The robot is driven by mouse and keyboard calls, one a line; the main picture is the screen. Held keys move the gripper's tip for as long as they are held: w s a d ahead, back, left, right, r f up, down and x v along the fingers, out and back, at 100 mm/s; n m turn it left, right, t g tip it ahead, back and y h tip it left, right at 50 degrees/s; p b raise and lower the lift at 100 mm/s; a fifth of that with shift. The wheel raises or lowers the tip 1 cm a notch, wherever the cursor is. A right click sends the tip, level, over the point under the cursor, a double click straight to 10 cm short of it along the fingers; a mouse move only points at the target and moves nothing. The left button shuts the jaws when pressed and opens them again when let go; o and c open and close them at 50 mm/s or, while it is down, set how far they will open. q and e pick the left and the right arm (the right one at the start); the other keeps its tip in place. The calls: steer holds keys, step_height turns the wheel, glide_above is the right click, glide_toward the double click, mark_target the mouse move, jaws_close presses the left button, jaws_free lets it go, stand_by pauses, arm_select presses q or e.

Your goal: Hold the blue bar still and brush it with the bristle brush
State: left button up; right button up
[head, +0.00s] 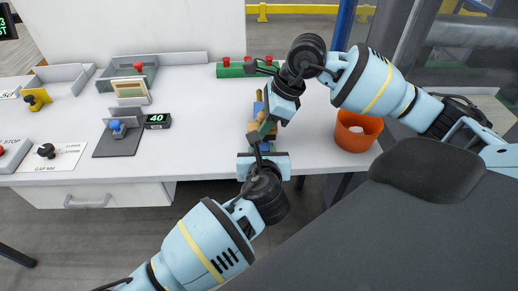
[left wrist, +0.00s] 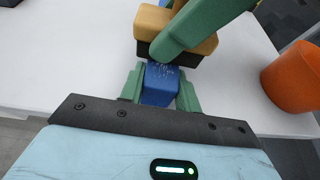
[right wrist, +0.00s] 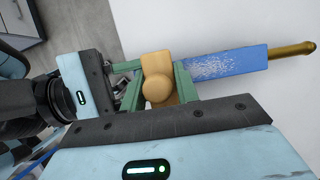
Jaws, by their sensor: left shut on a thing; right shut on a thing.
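The blue bar (right wrist: 228,66) has a brass rod end and white specks on its face in the right wrist view. My left gripper (left wrist: 160,88) is shut on the bar's near end, which shows blue between its green fingers. The wooden bristle brush (right wrist: 158,72) has a round knob. My right gripper (right wrist: 165,88) is shut on the brush. In the left wrist view the brush (left wrist: 203,45) has dark bristles underneath, at the bar just beyond my left fingers. Contact there is hard to tell. In the head view the arms partly hide the bar (head: 258,107).
The white table (head: 205,110) holds an orange bin (head: 357,132) at the right and a green block with red knobs (head: 232,70) behind. A dark plate with a blue knob (head: 117,137) and a display reading 40 (head: 158,121) stand left. The table between is clear.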

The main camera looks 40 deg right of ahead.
steer(key=shift+d, duration=0.2)
steer(key=shift+w+d, duration=1)
steer(key=shift+w+f, duration=0.1)
steer(key=shift+w+d+f, duration=0.1)
steer(key=shift+w+d, duration=0.3)
steer(key=shift+w, duration=0.25)
steer(key=shift+w+d, duration=0.35)
steer(key=shift+w, duration=0.3)
steer(key=shift+w+d, duration=0.45)
steer(key=shift+w, duration=0.2)
steer(key=shift+w+d, duration=0.4)
steer(key=shift+w, duration=0.25)
steer(key=shift+s+a, duration=0.45)
steer(key=shift+s, duration=0.25)
steer(key=shift+s+a, duration=0.45)
steer(key=shift+s, duration=0.2)
